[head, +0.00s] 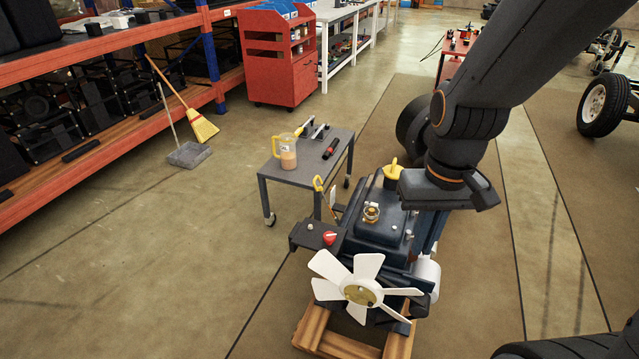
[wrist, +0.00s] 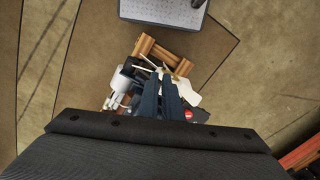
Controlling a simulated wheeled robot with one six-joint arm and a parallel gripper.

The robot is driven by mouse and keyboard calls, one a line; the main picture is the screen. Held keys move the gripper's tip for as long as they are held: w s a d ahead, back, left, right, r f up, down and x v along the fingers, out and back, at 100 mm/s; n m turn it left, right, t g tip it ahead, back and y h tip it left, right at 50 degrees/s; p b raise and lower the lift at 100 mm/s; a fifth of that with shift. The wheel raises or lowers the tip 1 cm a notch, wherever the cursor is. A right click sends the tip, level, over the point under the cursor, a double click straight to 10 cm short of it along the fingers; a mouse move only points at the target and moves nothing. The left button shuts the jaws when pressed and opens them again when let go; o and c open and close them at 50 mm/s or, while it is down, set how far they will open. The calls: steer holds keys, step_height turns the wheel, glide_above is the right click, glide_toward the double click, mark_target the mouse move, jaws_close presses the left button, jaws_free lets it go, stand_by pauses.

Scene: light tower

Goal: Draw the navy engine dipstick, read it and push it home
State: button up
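The navy engine (head: 380,228) sits on a wooden pallet (head: 318,325), with a white fan (head: 360,290) facing the camera. A yellow handle (head: 318,183) on a thin upright stalk stands at the engine's left side and looks like the dipstick. A second yellow piece (head: 393,169) shows on top at the back. In the wrist view, the engine is seen from above beside the pallet (wrist: 150,50), partly covered by two dark blue prongs, apparently my gripper's fingers (wrist: 161,78). My gripper is above the engine's right side; its finger opening is unclear.
A grey cart (head: 310,175) behind the engine carries a jug (head: 285,152) and small tools. Red shelving (head: 110,42), a yellow broom (head: 200,125) and a dustpan (head: 188,155) are at the left. A red cabinet (head: 275,65) stands behind.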

steer(key=w+a+n, duration=0.2)
steer(key=w, duration=0.5)
steer(key=w+a+n+y, duration=0.1)
steer(key=w+a+n, duration=0.1)
steer(key=w, duration=0.5)
steer(key=w+a+n+y, duration=0.1)
steer(key=w+a, duration=0.1)
steer(key=w, duration=0.5)
steer(key=shift+n+t, duration=0.3)
steer(key=shift+n, duration=0.1)
jaws_close()
steer(key=w+a+f+n+t+y, duration=0.15)
steer(key=w+a+n, duration=0.25)
steer(key=w, duration=0.6)
steer(key=w+a+f+n+y, duration=0.1)
steer(key=w+a+n+y, duration=0.2)
steer(key=w, duration=0.7)
steer(key=shift+h, duration=0.35)
steer(key=x, duration=0.4)
steer(key=p+x, duration=0.1)
steer(key=x, duration=0.3)
steer(key=s+p+x, duration=0.1)
steer(key=x, duration=0.3)
steer(key=shift+d+f, duration=0.25)
steer(key=shift+f, duration=0.55)
steer(key=shift+f, duration=0.1)
